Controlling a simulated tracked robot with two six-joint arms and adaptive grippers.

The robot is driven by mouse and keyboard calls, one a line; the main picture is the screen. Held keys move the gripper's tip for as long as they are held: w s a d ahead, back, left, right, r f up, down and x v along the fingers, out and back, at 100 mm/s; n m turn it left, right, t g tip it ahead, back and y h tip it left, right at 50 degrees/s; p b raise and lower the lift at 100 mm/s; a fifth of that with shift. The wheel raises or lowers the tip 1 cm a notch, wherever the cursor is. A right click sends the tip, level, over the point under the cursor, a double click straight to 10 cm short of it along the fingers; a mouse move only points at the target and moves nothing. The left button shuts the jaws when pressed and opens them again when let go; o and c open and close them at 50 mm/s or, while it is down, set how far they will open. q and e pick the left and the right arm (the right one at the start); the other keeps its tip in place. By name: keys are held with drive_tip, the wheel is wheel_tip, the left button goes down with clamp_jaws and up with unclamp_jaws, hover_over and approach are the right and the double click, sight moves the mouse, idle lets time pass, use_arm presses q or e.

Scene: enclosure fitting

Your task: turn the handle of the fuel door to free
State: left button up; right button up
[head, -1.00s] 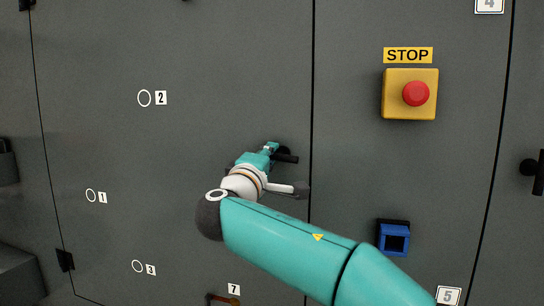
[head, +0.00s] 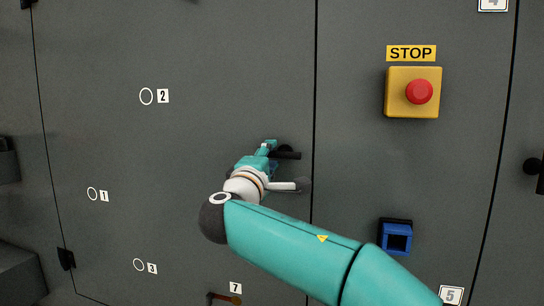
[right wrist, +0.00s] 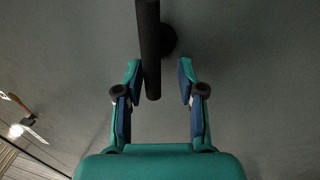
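The black handle (head: 287,155) sits near the right edge of a large grey door (head: 120,150), close to the vertical seam, and its bar lies about level in the head view. In the right wrist view the handle (right wrist: 151,55) is a dark bar beside a round black hub. My right gripper (right wrist: 159,82) is open, with one finger on each side of the bar's free end. The bar is nearer the left finger, and a gap shows on the right; contact is not visible. In the head view my right gripper (head: 270,148) partly covers the hub. My left gripper is out of view.
Right of the seam are a yellow box with a red STOP button (head: 419,91) and a blue square fitting (head: 397,238). Another black handle (head: 534,167) is at the right edge. A brownish lever (head: 225,298) is below, under label 7. Circle marks numbered 1, 2 and 3 dot the door.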

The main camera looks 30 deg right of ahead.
drive_tip(key=shift+s+r, duration=0.15)
drive_tip(key=shift+r, duration=0.05)
drive_tip(key=v, duration=1.2)
drive_tip(key=shift+f, duration=0.15)
